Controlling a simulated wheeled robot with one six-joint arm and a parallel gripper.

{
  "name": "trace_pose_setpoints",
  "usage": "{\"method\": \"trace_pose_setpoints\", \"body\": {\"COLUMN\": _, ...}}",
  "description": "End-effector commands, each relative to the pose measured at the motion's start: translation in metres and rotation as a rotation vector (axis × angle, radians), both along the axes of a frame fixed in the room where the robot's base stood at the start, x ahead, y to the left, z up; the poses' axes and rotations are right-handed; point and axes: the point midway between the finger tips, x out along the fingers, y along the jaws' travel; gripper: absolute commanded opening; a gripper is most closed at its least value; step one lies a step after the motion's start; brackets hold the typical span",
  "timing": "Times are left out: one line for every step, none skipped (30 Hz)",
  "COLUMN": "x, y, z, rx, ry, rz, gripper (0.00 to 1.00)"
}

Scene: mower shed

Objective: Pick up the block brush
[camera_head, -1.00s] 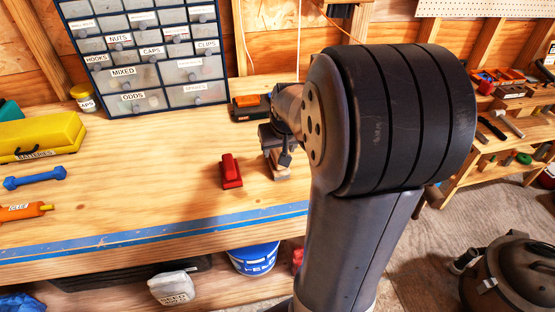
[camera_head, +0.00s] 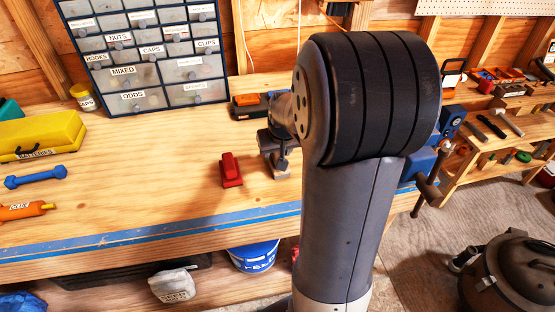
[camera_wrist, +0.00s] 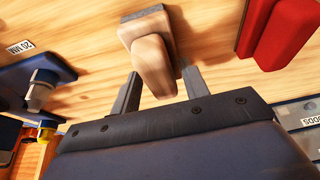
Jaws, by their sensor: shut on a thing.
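The block brush (camera_wrist: 150,55) has a pale wooden body and a grey strip of bristles (camera_wrist: 142,14) along its far side in the wrist view. In the head view the brush (camera_head: 281,173) shows only in part, below my gripper (camera_head: 279,154), on or just above the bench top. In the wrist view my gripper (camera_wrist: 161,74) has a finger on each side of the wooden body and is shut on it. I cannot tell whether the brush is clear of the bench.
A red object (camera_head: 231,170) stands close to the left of the brush. An orange-and-black item (camera_head: 249,105) lies behind. A labelled drawer cabinet (camera_head: 150,55) stands at the back left. A blue vise (camera_head: 418,165) is right of my arm.

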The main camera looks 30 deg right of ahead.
Motion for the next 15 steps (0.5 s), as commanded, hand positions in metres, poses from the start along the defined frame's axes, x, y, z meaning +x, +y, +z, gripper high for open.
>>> {"method": "trace_pose_setpoints", "body": {"x": 0.0, "y": 0.0, "z": 0.001, "rx": 0.0, "ry": -0.001, "rz": 0.0, "gripper": 0.18}}
{"method": "trace_pose_setpoints", "body": {"x": 0.0, "y": 0.0, "z": 0.001, "rx": 0.0, "ry": -0.001, "rz": 0.0, "gripper": 0.18}}
{"method": "trace_pose_setpoints", "body": {"x": 0.0, "y": 0.0, "z": 0.001, "rx": 0.0, "ry": -0.001, "rz": 0.0, "gripper": 0.18}}
{"method": "trace_pose_setpoints", "body": {"x": 0.0, "y": 0.0, "z": 0.001, "rx": 0.0, "ry": -0.001, "rz": 0.0, "gripper": 0.18}}
{"method": "trace_pose_setpoints", "body": {"x": 0.0, "y": 0.0, "z": 0.001, "rx": 0.0, "ry": -0.001, "rz": 0.0, "gripper": 0.18}}
{"method": "trace_pose_setpoints", "body": {"x": 0.0, "y": 0.0, "z": 0.002, "rx": 0.0, "ry": -0.002, "rz": 0.0, "gripper": 0.18}}
{"method": "trace_pose_setpoints", "body": {"x": 0.0, "y": 0.0, "z": 0.003, "rx": 0.0, "ry": -0.002, "rz": 0.0, "gripper": 0.18}}
{"method": "trace_pose_setpoints", "body": {"x": 0.001, "y": 0.0, "z": 0.006, "rx": -0.001, "ry": -0.003, "rz": 0.0, "gripper": 0.18}}
{"method": "trace_pose_setpoints", "body": {"x": 0.001, "y": 0.0, "z": 0.011, "rx": -0.002, "ry": -0.006, "rz": 0.0, "gripper": 0.18}}
{"method": "trace_pose_setpoints", "body": {"x": 0.001, "y": -0.001, "z": 0.015, "rx": -0.003, "ry": -0.007, "rz": 0.001, "gripper": 0.18}}
{"method": "trace_pose_setpoints", "body": {"x": 0.001, "y": 0.0, "z": 0.02, "rx": -0.003, "ry": -0.007, "rz": 0.001, "gripper": 0.18}}
{"method": "trace_pose_setpoints", "body": {"x": 0.001, "y": 0.0, "z": 0.028, "rx": -0.003, "ry": -0.007, "rz": 0.001, "gripper": 0.18}}
{"method": "trace_pose_setpoints", "body": {"x": 0.001, "y": -0.001, "z": 0.034, "rx": -0.003, "ry": -0.008, "rz": 0.001, "gripper": 0.18}}
{"method": "trace_pose_setpoints", "body": {"x": 0.001, "y": -0.001, "z": 0.04, "rx": -0.003, "ry": -0.008, "rz": 0.0, "gripper": 0.18}}
{"method": "trace_pose_setpoints", "body": {"x": 0.001, "y": -0.001, "z": 0.049, "rx": -0.003, "ry": -0.008, "rz": 0.0, "gripper": 0.18}}
